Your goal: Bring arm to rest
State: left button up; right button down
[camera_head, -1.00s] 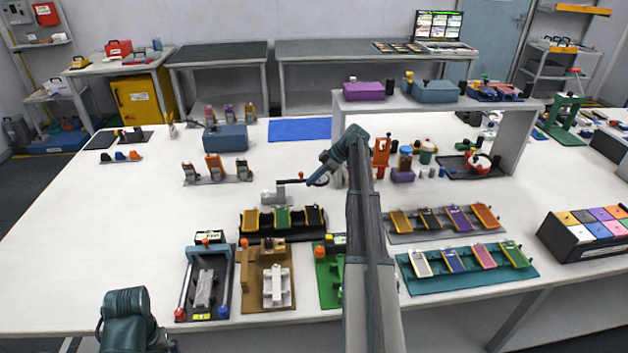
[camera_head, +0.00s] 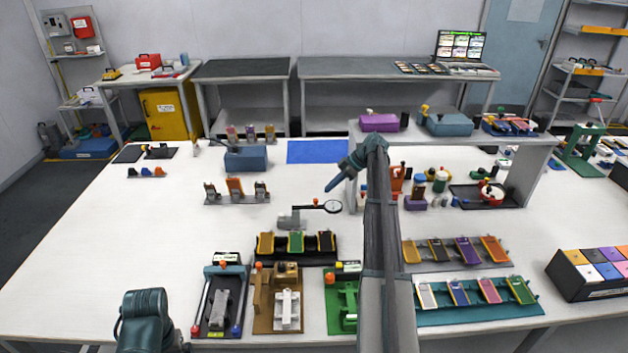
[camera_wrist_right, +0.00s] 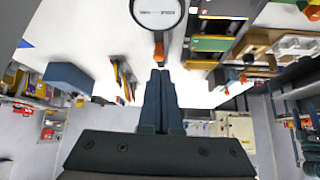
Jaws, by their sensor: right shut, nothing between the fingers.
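My right arm reaches up the middle of the head view, and its gripper (camera_head: 336,183) points down and left. Its fingers are together with nothing between them. The gripper is above or just behind a dial gauge on a grey stand (camera_head: 290,221); the exact gap cannot be told. In the right wrist view the closed fingers (camera_wrist_right: 160,75) point toward the gauge's white round face (camera_wrist_right: 157,12) and its orange knob. Only a teal link of my left arm shows at the bottom left of the head view; its gripper is out of frame.
A black tray with coloured cells (camera_head: 268,257) lies in front of the gauge. Fixtures stand at the table's front edge, including a green one (camera_head: 342,305). A grey raised shelf (camera_head: 450,135) is right of my arm. The white table's left side (camera_head: 100,250) is clear.

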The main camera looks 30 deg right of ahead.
jog(key=s+a+f+m+g+h, duration=0.1)
jog(key=s+a+f+g, duration=0.15)
jog(key=a, duration=1.35)
jog(key=s+a+f+m+g+h, duration=0.15)
jog(key=s+a, duration=0.25)
jog(key=a, duration=1.1)
jog(key=s+a+m+g+h, duration=0.1)
jog(key=s+a+m+h, duration=0.3)
jog(key=s+a, duration=1.7)
jog(key=shift+s+a+f+h, duration=0.15)
jog(key=shift+s+f+h, duration=0.35)
jog(key=shift+s, duration=0.7)
jog(key=shift+r, duration=0.1)
